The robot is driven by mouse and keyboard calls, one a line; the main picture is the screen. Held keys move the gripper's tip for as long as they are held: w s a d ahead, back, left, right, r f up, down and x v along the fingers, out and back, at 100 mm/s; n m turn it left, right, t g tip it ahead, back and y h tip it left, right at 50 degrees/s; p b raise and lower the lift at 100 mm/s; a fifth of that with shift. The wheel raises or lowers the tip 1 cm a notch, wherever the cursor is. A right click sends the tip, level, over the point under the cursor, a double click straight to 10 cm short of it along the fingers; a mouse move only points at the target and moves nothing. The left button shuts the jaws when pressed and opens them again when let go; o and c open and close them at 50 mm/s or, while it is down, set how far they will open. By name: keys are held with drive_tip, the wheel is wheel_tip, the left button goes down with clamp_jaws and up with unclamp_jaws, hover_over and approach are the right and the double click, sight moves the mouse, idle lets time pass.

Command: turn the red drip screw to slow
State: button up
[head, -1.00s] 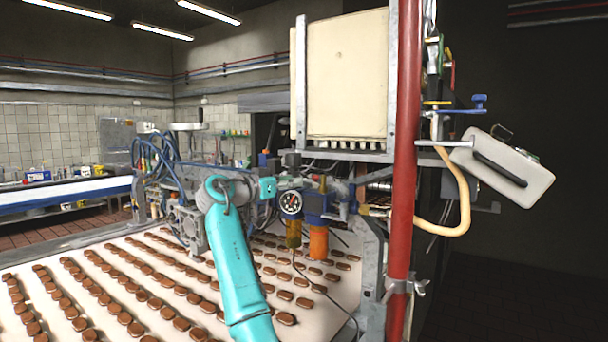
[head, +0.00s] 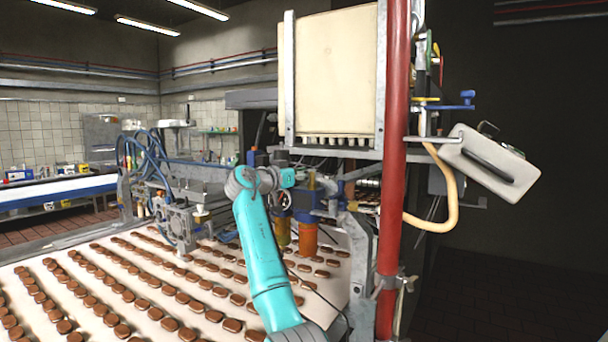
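I cannot make out the red drip screw. Two blue-topped air units with amber bowls hang on the machine behind my arm, a right one (head: 307,238) and a left one (head: 281,230). A round gauge (head: 284,201) is beside them. A small yellowish part stands on top of the right unit. My teal arm reaches up from the bottom, and its wrist is in front of and just left of these units. My gripper's fingers cannot be told from the dark fittings there, so whether it is open or shut does not show.
A conveyor with rows of brown biscuits (head: 121,331) runs below. A red vertical pipe (head: 393,150) stands right of the units. A cream tank (head: 335,75) is above. A pale box (head: 490,165) and a tan hose (head: 449,205) are farther right. The dark floor at right looks clear.

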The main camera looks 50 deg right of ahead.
drive_tip(key=shift+c, duration=0.3)
clamp_jaws()
drive_tip(key=shift+d+f+t, duration=0.1)
drive_tip(key=shift+t, duration=0.2)
drive_tip(key=n+t, duration=0.2)
drive_tip(key=shift+s+t, duration=0.1)
drive_tip(key=shift+t, duration=0.3)
drive_tip(key=shift+n+t, duration=0.5)
drive_tip(key=shift+t, duration=0.2)
